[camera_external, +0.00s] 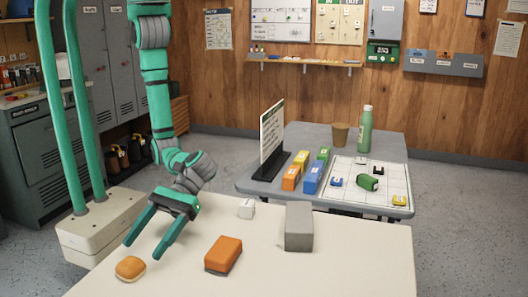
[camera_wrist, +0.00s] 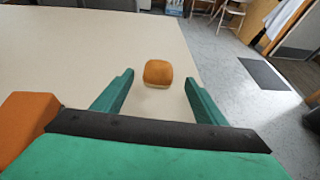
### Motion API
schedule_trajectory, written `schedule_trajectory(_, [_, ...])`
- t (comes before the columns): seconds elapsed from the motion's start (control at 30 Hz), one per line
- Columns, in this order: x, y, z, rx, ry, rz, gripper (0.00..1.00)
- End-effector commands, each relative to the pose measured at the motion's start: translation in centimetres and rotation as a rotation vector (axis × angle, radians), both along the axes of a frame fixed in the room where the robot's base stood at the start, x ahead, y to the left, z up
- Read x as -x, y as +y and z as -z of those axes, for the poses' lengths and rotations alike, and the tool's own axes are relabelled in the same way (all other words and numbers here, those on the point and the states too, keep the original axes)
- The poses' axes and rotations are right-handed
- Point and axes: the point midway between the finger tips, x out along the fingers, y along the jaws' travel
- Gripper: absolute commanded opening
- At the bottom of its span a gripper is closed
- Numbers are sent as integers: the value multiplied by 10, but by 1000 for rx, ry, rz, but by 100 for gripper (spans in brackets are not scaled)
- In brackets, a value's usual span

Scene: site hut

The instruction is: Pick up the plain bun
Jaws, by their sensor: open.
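The plain bun (camera_external: 130,268) is round and golden brown with a paler underside. It sits on the near left part of the cream table. It also shows in the wrist view (camera_wrist: 158,73), just beyond the fingertips and roughly centred between them. My gripper (camera_external: 141,252) is open with its two green fingers spread and nothing between them. The fingers (camera_wrist: 158,80) point toward the bun in the wrist view. In the outside view the fingertips are close to the bun, slightly above and behind it; I cannot tell the exact gap.
An orange block (camera_external: 223,254) lies right of the gripper and also shows in the wrist view (camera_wrist: 26,118). A grey block (camera_external: 299,227) and a small white cube (camera_external: 246,208) stand farther back on the cream table (camera_external: 330,270). A grey table (camera_external: 390,143) with coloured blocks stands behind.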

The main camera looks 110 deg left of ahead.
Motion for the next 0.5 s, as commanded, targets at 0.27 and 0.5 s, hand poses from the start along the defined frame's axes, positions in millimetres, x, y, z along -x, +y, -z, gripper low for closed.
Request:
schedule_trajectory(0.27, [3, -19, 7, 0, -2, 1, 66])
schedule_trajectory(0.5, [5, -50, 18, 0, -2, 1, 66])
